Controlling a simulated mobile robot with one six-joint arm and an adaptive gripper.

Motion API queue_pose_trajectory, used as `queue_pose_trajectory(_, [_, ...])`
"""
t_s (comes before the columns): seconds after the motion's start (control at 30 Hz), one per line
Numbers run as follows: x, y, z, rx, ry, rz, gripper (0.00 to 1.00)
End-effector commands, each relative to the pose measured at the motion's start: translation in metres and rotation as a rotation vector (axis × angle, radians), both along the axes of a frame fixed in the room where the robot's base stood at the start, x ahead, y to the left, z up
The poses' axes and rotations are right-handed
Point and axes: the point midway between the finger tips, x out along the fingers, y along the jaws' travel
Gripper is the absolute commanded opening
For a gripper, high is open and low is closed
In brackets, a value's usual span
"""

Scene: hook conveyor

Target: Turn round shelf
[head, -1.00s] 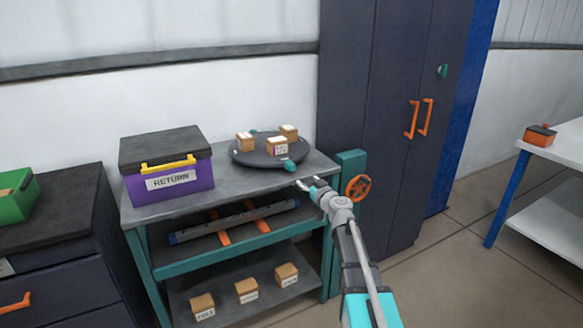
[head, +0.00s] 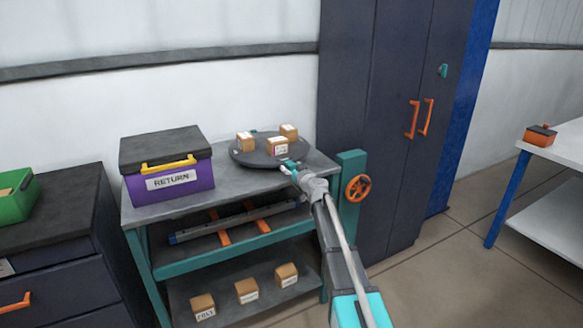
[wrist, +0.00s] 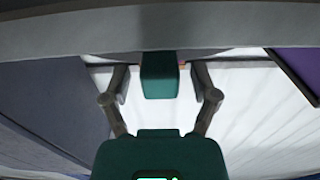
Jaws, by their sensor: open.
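The round shelf (head: 252,155) is a dark disc on the bench top. It carries three small cardboard boxes (head: 276,145) and has teal handles at its rim. My gripper (head: 287,164) is at the front right rim in the head view and covers much of the near handle. In the wrist view, the teal handle (wrist: 158,75) stands between my two open fingers, with a gap on each side. The disc's edge (wrist: 160,33) crosses the top of that view. A far handle (head: 254,131) shows at the back of the disc.
A purple RETURN box (head: 168,165) stands left of the disc. Lower bench shelves hold a grey bar (head: 230,222) and small boxes (head: 246,290). An orange handwheel (head: 359,188) sits close right of my arm, before a dark cabinet (head: 390,130). A white table (head: 565,150) is far right.

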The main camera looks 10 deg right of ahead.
Motion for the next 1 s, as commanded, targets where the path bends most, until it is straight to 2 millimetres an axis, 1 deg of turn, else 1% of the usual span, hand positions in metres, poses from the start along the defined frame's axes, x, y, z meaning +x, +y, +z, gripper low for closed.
queue_pose_trajectory(0.1, [0.0053,0.0014,0.0000,0.000,0.000,0.000,0.77])
queue_pose_trajectory(0.43, [0.0057,0.0018,0.0000,0.000,0.000,0.000,0.77])
queue_pose_trajectory(0.83, [0.0057,0.0014,0.0000,0.000,0.000,-0.001,0.03])
queue_pose_trajectory(0.87, [0.0057,0.0014,0.0000,0.000,0.000,0.000,0.00])
queue_pose_trajectory(0.93, [0.0057,0.0014,0.0000,0.000,0.000,0.000,0.00])
queue_pose_trajectory(0.97, [0.0059,-0.0041,0.0000,0.000,0.000,-0.002,0.00])
queue_pose_trajectory(1.0, [0.0059,-0.0016,0.0000,0.000,0.000,-0.001,0.00])
